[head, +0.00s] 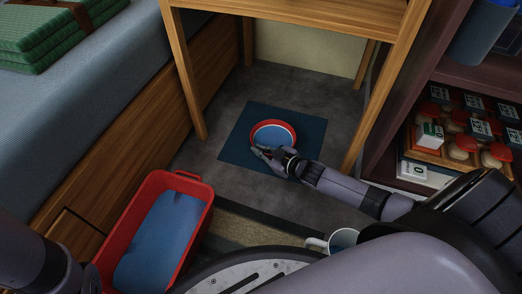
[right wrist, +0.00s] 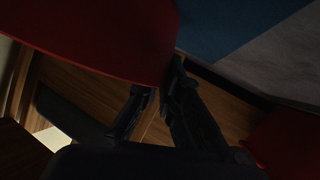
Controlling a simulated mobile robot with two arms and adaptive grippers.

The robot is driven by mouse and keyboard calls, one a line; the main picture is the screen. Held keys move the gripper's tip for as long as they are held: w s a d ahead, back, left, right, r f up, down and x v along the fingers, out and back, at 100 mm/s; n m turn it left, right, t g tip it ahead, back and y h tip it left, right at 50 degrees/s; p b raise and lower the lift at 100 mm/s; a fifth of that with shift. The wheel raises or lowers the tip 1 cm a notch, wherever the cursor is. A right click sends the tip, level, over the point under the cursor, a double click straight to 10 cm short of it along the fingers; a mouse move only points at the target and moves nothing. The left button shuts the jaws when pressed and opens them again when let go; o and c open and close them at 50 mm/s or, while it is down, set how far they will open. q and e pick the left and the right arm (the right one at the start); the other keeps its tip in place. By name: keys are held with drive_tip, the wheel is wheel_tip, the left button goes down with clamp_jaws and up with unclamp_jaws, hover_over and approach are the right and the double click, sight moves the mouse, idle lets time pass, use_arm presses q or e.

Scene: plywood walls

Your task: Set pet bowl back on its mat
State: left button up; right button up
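The pet bowl (head: 274,136) is round, with a red rim and a blue inside. In the head view it shows over the dark blue mat (head: 236,146), under the desk. I cannot tell whether its base touches the mat. My right gripper (head: 258,151) is at the bowl's near left edge. In the right wrist view the red bowl (right wrist: 115,35) fills the upper left, and its rim runs between the fingers of my right gripper (right wrist: 161,86), which look closed on it. The mat (right wrist: 215,25) shows beyond. My left arm enters at the lower left; its gripper is out of view.
The wooden desk's legs (head: 186,78) stand around the mat. A red crate (head: 150,186) with blue contents is at the lower left, and a white mug (head: 318,243) is near my body. A shelf (head: 442,72) with jars is at right, a bed (head: 75,95) at left.

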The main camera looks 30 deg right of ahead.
drive_tip(key=o, duration=0.4)
drive_tip(key=shift+r, duration=0.2)
drive_tip(key=p+v, duration=0.6)
drive_tip(key=v, duration=0.3)
drive_tip(key=shift+s+r+p, duration=0.15)
drive_tip(key=shift+r+p, duration=0.15)
drive_tip(key=shift+p, duration=0.1)
drive_tip(key=v, duration=0.1)
drive_tip(key=p+v, duration=0.1)
drive_tip(key=shift+s+d+f, duration=0.1)
drive_tip(key=shift+s, duration=0.25)
drive_tip(key=shift+w, duration=0.1)
